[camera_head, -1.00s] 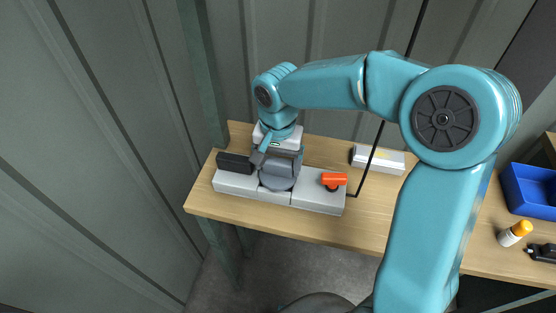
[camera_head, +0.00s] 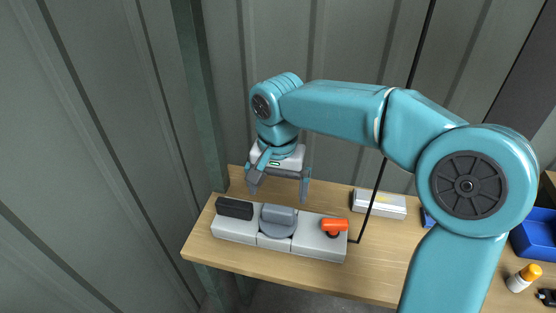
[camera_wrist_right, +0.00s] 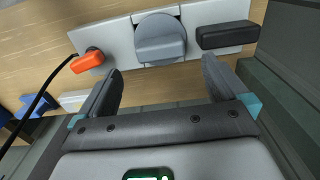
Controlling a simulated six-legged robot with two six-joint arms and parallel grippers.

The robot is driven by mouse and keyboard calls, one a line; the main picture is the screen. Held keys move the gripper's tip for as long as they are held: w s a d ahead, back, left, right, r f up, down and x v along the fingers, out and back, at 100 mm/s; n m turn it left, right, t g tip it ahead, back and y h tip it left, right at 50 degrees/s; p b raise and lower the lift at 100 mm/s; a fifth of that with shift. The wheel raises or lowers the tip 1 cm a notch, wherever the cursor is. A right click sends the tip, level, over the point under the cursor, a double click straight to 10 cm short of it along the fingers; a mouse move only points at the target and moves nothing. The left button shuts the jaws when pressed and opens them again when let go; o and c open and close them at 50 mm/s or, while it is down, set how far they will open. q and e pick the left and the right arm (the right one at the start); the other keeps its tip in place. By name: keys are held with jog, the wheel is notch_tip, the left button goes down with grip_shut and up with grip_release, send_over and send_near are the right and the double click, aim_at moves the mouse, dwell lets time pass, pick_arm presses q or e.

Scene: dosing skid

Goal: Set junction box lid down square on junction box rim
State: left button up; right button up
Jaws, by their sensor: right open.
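My right gripper (camera_head: 279,192) is open and empty, above and behind the pale-grey panel unit. In the right wrist view its two fingers (camera_wrist_right: 162,78) are spread wide with nothing between them. A grey round piece with a raised block grip (camera_head: 279,217) sits in the middle of the unit, apart from the fingers. It also shows in the right wrist view (camera_wrist_right: 161,40). A white box (camera_head: 379,203) with a yellow mark lies at the back right of the bench. I cannot tell which of these is the junction box or its lid. My left gripper is not in view.
The panel unit (camera_head: 233,229) also carries a black block (camera_head: 234,208) and an orange handle (camera_head: 334,225). A black cable (camera_head: 369,200) rises behind its right end. A blue bin (camera_head: 535,234) and an orange-capped bottle (camera_head: 524,277) stand at the far right. Corrugated walls close in behind.

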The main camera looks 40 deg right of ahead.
aim_at(278, 210)
pick_arm(q)
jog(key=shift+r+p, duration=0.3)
jog(key=shift+p, duration=0.05)
pick_arm(e)
notch_tip(278, 210, up, 9)
jog(key=shift+f, duration=0.2)
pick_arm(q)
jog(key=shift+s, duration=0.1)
pick_arm(e)
jog(key=shift+s, duration=0.1)
